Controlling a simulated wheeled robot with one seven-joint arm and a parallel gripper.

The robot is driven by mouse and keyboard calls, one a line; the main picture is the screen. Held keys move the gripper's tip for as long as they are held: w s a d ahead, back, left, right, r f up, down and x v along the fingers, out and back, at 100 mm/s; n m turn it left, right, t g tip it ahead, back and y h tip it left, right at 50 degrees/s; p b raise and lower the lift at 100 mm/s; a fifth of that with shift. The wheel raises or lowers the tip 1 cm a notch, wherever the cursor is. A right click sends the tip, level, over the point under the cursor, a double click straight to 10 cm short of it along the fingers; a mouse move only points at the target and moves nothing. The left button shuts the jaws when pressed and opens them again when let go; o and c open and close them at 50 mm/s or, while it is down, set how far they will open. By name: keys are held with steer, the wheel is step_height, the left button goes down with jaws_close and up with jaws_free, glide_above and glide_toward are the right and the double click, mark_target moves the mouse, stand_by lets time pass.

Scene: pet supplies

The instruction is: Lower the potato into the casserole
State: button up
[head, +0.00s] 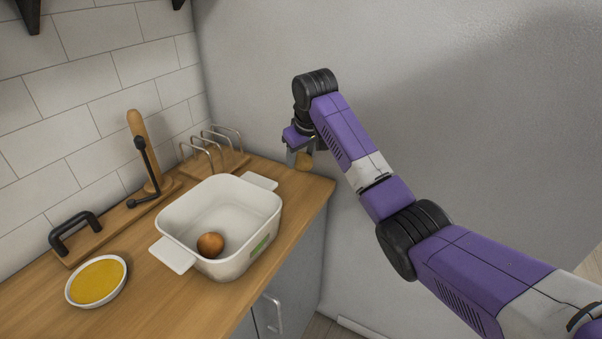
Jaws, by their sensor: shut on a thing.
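The casserole (262,215) is a white, square, deep dish with two flat handles, standing on the wooden counter. A round orange-brown item (210,245), perhaps an onion, lies inside it near the front. My gripper (303,158) is behind and to the right of the casserole, near the counter's back right corner. The fingers partly hide the potato.
A wire rack on a wooden base (212,158) stands behind the casserole. A wooden stand with a black arm (143,155), a board with a black handle (75,232) and a bowl of yellow contents (97,281) are to the left. A grey wall is at right.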

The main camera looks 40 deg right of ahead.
mark_target(301, 154)
step_height(301, 154, up, 11)
steer(key=shift+r+b, duration=0.15)
steer(key=shift+b, duration=0.2)
steer(key=a+r+p, duration=0.3)
steer(key=a+p, duration=0.3)
steer(key=a, duration=0.5)
steer(key=shift+s+a+f+p, duration=0.2)
steer(key=shift+a+f+p, duration=0.2)
steer(key=shift+a+f, duration=1.2)
steer(key=shift+s+a+f+p, duration=0.35)
steer(key=shift+a+f, duration=0.65)
steer(key=shift+a, duration=1.15)
steer(key=shift+s+a+f+p, duration=0.1)
steer(key=shift+a+f+p, duration=0.4)
steer(key=shift+a+f, duration=1.1)
steer(key=shift+w+a+r, duration=0.1)
steer(key=shift+a+r, duration=0.15)
steer(key=shift+r, duration=0.1)
steer(key=shift+w+d+p, duration=0.1)
steer(key=shift+w+p, duration=0.1)
steer(key=shift+p, duration=0.2)
steer(key=shift+f, duration=0.15)
